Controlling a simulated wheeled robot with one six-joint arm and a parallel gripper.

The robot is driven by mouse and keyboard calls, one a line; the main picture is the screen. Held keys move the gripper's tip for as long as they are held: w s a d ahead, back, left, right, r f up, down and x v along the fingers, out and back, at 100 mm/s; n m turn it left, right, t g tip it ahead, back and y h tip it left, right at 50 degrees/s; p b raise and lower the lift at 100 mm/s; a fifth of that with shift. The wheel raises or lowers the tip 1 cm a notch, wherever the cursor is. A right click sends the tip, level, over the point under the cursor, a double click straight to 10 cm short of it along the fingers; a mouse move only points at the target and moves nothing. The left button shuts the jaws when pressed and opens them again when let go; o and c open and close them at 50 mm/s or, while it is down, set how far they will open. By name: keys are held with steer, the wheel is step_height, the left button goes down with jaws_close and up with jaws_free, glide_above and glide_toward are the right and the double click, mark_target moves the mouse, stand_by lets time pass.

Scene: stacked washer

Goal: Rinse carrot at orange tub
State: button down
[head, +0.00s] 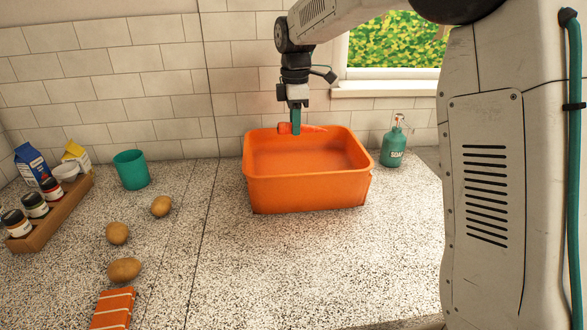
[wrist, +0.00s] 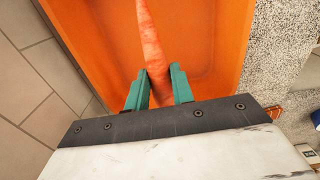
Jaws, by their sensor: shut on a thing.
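The orange tub (head: 305,190) stands on the speckled counter near the back wall. The orange carrot (head: 312,128) is held roughly level over the far part of the tub, at about rim height in the head view. My gripper (head: 296,128) points down with its green fingers shut on the carrot. In the wrist view, the carrot (wrist: 152,45) sits between the two green fingertips of my gripper (wrist: 158,88), with the tub (wrist: 205,40) behind it. The tub's inside looks plain orange; I cannot tell whether it holds water.
A green soap bottle (head: 394,145) stands right of the tub. A teal cup (head: 131,169), several potatoes (head: 117,233), a striped orange cloth (head: 112,308) and a wooden tray (head: 60,215) with jars and cartons are at left. The counter in front of the tub is clear.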

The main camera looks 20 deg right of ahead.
steer(key=shift+r, duration=2)
